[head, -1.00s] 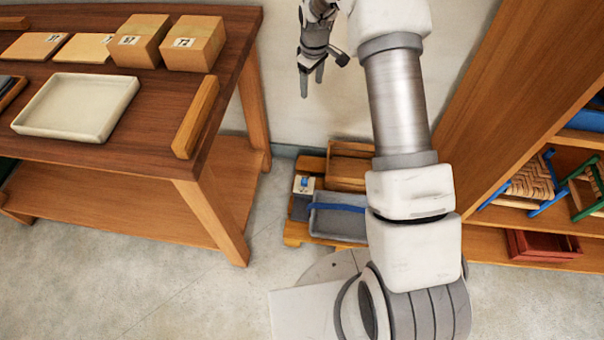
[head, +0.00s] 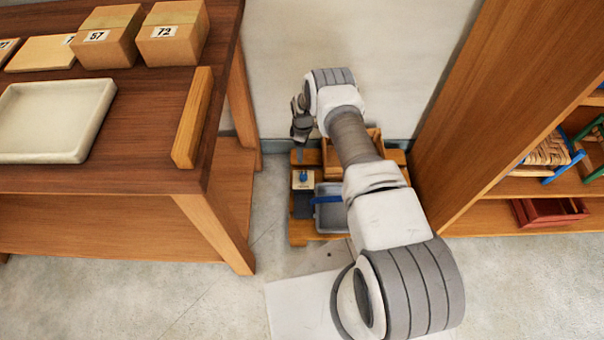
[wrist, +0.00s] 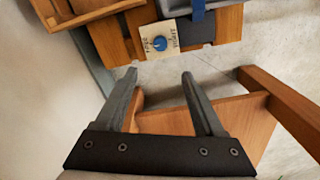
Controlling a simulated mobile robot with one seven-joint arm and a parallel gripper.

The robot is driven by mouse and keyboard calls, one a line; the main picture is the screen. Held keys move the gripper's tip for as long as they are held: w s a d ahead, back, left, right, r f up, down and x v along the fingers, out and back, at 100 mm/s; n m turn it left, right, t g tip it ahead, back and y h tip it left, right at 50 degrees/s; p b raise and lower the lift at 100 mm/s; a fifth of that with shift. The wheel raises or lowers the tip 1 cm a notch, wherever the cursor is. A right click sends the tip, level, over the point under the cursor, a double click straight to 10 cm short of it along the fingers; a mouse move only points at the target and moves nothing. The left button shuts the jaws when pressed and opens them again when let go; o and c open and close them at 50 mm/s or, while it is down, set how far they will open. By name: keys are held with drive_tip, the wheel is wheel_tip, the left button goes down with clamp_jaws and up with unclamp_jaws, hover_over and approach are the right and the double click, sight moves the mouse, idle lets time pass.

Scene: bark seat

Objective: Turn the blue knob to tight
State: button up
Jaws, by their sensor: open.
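The blue knob (head: 303,175) sits on a small pale plate (head: 297,184) on the low wooden platform by the wall. In the wrist view the knob (wrist: 159,43) is round, and the plate (wrist: 174,35) has dark lettering on two sides, too small to read surely. My gripper (head: 301,158) is above and just behind the knob in the head view. In the wrist view my gripper (wrist: 160,73) is open and empty, its two fingers apart from the knob, which shows beyond their tips.
A grey tray (head: 331,218) with a blue strap and a wooden crate (head: 330,157) share the platform (head: 301,234). A workbench (head: 190,182) stands to the left, a wooden shelf (head: 480,130) to the right. Pale floor lies between.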

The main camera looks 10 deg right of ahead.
sight(303, 175)
wheel_tip(303, 175, down, 17)
drive_tip(key=b, duration=0.8)
drive_tip(key=shift+r, duration=0.2)
clamp_jaws()
